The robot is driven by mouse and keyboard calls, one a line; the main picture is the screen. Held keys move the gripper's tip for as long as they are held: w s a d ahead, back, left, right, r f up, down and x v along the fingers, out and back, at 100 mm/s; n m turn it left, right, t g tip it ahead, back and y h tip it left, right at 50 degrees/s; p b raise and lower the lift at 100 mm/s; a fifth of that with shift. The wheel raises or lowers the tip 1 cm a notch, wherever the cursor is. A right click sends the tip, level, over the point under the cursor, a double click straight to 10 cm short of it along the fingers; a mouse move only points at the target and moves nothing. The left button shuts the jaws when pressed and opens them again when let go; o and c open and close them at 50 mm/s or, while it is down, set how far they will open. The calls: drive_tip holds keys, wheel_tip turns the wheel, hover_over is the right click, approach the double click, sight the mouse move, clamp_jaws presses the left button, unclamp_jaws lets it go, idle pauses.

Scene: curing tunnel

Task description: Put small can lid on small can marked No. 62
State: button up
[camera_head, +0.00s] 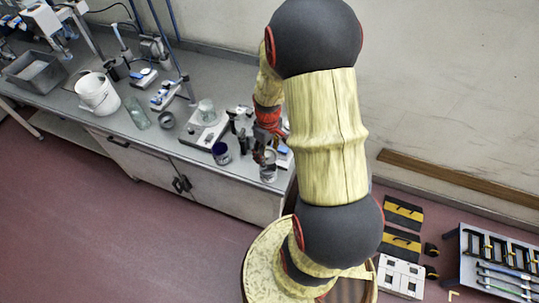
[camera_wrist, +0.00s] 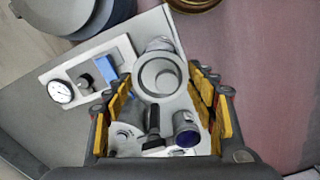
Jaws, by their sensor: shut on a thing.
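My gripper (camera_head: 267,142) is over the right end of the grey bench in the head view. In the wrist view, my gripper (camera_wrist: 160,80) has its yellow-padded fingers on both sides of a pale grey round piece with a raised rim (camera_wrist: 138,84), which looks like the small can lid, and is shut on it. A small silvery can (camera_head: 268,174) stands upright at the bench edge just below the gripper. Part of a silvery body (camera_wrist: 160,44) shows behind the lid in the wrist view. I cannot read any number, nor tell whether lid and can touch.
A dark blue-topped can (camera_head: 221,154) stands left of the gripper; a dark blue round top also shows in the wrist view (camera_wrist: 186,136). A white device (camera_head: 198,135) with a beaker (camera_head: 206,110), a glass jar (camera_head: 138,115) and a white bucket (camera_head: 97,94) stand further left. A gauge (camera_wrist: 60,92) lies nearby.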

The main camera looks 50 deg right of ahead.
drive_tip(key=shift+s+f+b, duration=0.1)
drive_tip(key=shift+f+b, duration=0.5)
drive_tip(key=shift+f, duration=0.3)
drive_tip(key=shift+f+b, duration=1.45)
drive_tip(key=shift+f, duration=0.7)
drive_tip(key=shift+f, duration=0.55)
drive_tip(key=o, duration=1)
drive_tip(key=o, duration=0.4)
drive_tip(key=shift+c, duration=0.2)
drive_tip(key=shift+o, duration=0.6)
drive_tip(key=shift+r, duration=0.15)
